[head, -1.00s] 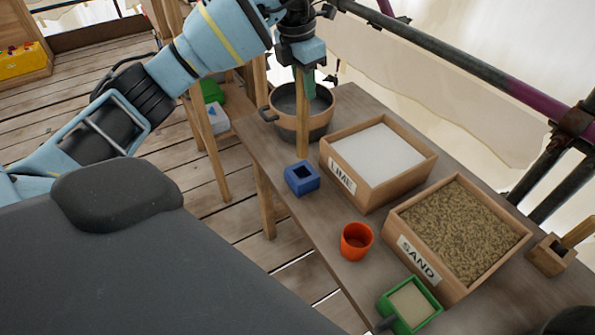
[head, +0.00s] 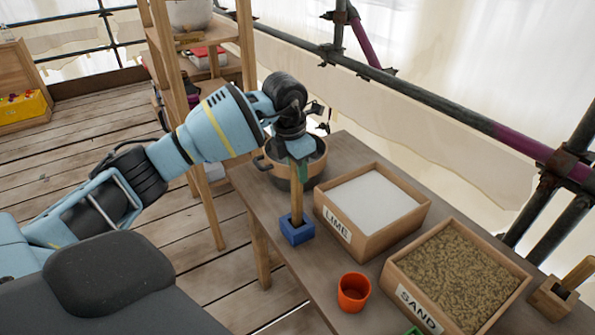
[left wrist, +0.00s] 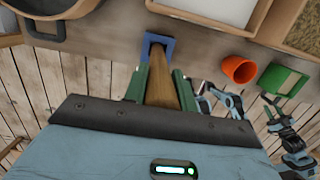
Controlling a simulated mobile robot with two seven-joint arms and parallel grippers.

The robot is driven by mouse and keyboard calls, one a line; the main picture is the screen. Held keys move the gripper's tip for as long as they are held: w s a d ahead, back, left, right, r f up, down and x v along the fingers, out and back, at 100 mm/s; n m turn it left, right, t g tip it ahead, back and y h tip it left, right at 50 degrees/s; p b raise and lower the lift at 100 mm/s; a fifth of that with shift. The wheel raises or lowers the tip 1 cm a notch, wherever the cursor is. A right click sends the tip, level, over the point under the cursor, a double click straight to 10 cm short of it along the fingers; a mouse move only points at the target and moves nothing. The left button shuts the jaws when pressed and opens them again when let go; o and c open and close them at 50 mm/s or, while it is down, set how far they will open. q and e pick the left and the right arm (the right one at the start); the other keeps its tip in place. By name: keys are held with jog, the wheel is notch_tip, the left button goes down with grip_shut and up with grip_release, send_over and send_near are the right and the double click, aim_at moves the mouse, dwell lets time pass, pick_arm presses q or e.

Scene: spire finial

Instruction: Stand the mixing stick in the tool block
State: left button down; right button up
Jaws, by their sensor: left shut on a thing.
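The mixing stick (head: 297,205) is a long wooden bar, near upright in the head view. My left gripper (head: 299,168) is shut on its upper part; the stick also shows between the green fingers in the left wrist view (left wrist: 162,85). The tool block (head: 297,231) is a small blue block with a square opening, on the table's near edge. The stick's lower end is at this opening and looks to be inside it; how deep is hidden. The block also shows in the left wrist view (left wrist: 171,42).
The lime box (head: 336,220) and sand box (head: 418,305) stand right of the block. A pot (head: 279,172) stands behind, close to the left gripper. An orange cup (head: 354,292) is in front. A wooden holder (head: 551,300) is at the far right.

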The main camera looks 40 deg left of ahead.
pick_arm(q)
jog(key=shift+f, duration=0.6)
jog(key=c, duration=1.1)
grip_release()
jog(key=r, duration=0.4)
jog(key=s+r, duration=0.1)
jog(key=r, duration=0.7)
jog(key=shift+s+a, duration=0.3)
jog(key=shift+s, duration=0.05)
